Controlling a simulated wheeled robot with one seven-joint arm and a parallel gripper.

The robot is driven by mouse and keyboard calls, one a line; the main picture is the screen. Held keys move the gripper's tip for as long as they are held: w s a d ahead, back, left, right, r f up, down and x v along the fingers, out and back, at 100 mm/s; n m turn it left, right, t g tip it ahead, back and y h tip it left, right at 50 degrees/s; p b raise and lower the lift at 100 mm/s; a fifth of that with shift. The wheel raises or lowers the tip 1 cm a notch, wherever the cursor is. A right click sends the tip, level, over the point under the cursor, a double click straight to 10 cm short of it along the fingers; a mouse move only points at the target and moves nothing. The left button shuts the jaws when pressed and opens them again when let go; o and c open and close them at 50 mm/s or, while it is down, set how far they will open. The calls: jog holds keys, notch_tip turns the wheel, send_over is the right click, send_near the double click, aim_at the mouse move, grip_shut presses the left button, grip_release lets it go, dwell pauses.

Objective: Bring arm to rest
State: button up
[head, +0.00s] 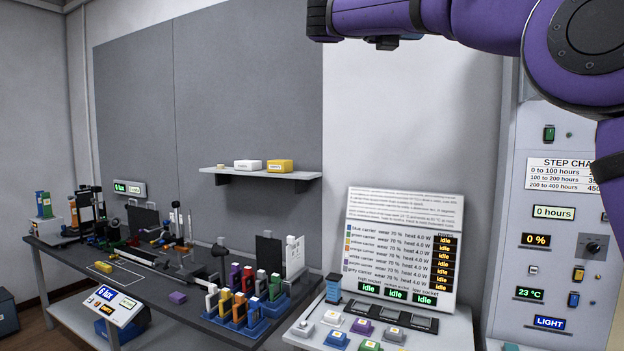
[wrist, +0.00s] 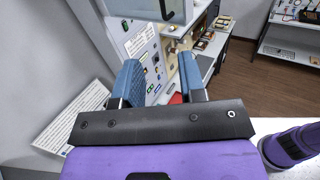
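My purple arm crosses the upper right of the head view, raised well above the benches. In the wrist view my gripper (wrist: 160,84) has two blue fingers held apart. Nothing shows between the fingertips except the background of a panel and shelves. The gripper touches nothing that I can see.
A dark bench (head: 190,314) holds coloured carriers (head: 238,308) and optical parts. A wall shelf (head: 258,174) bears small boxes. A control cabinet (head: 558,250) stands at right, near my arm.

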jog(key=s+d+f+m+t+y, duration=0.1)
jog(key=s+d+f+m+y, duration=0.25)
jog(key=s+d+f, duration=0.35)
jog(key=s+d+f+m+t+y, duration=0.1)
jog(key=s+d+f+m+y, duration=0.1)
jog(key=s+d+f+y, duration=0.6)
jog(key=s+a+f+m+y, duration=0.1)
jog(key=s+f+m, duration=0.3)
jog(key=f, duration=0.4)
jog(key=s+a+f+m+y, duration=0.2)
jog(key=s+f+m+y, duration=0.1)
jog(key=s+f+m, duration=0.2)
jog(key=s+a+f+m+t+y, duration=0.1)
jog(key=s+f+m, duration=0.4)
jog(key=f, duration=0.8)
jog(key=shift+s+a+y, duration=0.6)
jog(key=shift+s+y, duration=0.05)
jog(key=shift+s, duration=0.6)
jog(key=shift+d, duration=0.1)
